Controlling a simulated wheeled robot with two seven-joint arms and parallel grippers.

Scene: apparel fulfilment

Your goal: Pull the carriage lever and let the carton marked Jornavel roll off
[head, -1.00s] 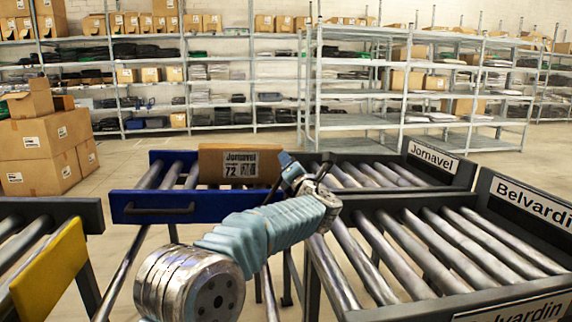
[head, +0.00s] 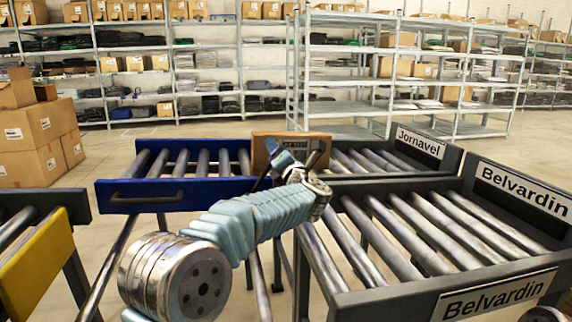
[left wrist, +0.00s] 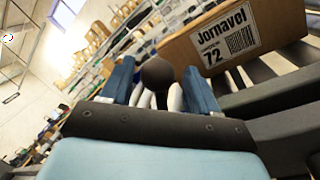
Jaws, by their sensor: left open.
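The Jornavel carton (head: 264,148), brown with a white label, sits at the right end of the blue carriage (head: 112,194), where it meets the Jornavel lane (head: 440,160). My left gripper (head: 296,158) is in front of it and hides part of its label. In the left wrist view the carton (left wrist: 225,45) is at the upper right, its "Jornavel 72" label readable. A round black lever knob (left wrist: 158,74) is between the blue fingers of my open left gripper (left wrist: 160,86); I cannot tell whether they touch it. My right gripper is not in view.
The Belvardin roller lane (head: 430,225) is empty at the right front. A yellow-ended roller unit (head: 38,250) stands at the left front. Stacked cartons (head: 32,135) stand at the far left. Storage shelves (head: 230,85) line the back.

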